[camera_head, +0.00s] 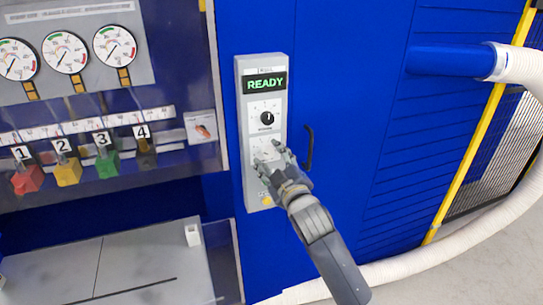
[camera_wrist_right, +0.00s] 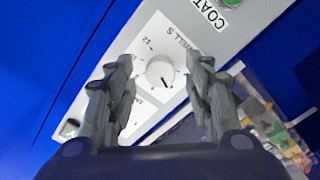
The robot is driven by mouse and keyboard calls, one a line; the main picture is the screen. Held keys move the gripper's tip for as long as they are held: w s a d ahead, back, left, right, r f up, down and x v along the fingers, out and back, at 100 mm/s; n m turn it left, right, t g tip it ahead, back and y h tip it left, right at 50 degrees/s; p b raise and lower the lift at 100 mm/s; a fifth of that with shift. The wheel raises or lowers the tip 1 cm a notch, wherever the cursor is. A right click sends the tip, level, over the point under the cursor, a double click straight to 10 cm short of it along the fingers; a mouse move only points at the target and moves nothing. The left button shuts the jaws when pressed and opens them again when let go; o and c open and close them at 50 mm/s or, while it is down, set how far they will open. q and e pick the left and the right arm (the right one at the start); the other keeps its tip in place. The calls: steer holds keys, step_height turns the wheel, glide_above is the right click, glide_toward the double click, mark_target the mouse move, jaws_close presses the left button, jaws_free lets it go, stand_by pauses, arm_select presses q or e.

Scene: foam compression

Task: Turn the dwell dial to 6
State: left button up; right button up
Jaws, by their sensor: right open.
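The dwell dial (camera_wrist_right: 160,73) is a round pale knob on a white scale plate, labelled "WELL S" where legible, in the right wrist view. Its setting is too small to read. My right gripper (camera_wrist_right: 163,66) is open, with one finger on each side of the knob in that view; I cannot tell whether they touch it. In the head view my right gripper (camera_head: 268,155) is in front of the lower part of the grey control box (camera_head: 245,135) and partly hides the lower scale plate. My left gripper is not in view.
A green "READY" display (camera_head: 265,84) and a black knob (camera_head: 267,118) sit higher on the box. A dark handle (camera_head: 309,147) is close to its right. Gauges and coloured numbered blocks (camera_head: 68,172) are at the left. A white hose (camera_head: 515,150) runs along the right.

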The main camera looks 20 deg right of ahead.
steer(key=shift+w, duration=0.25)
steer(key=c, duration=1.1)
steer(key=m+p, duration=0.2)
steer(key=m, duration=0.2)
steer(key=shift+r, duration=0.1)
steer(key=shift+a+m+p, duration=0.1)
steer(key=shift+m+p, duration=0.85)
steer(key=shift+m, duration=1.45)
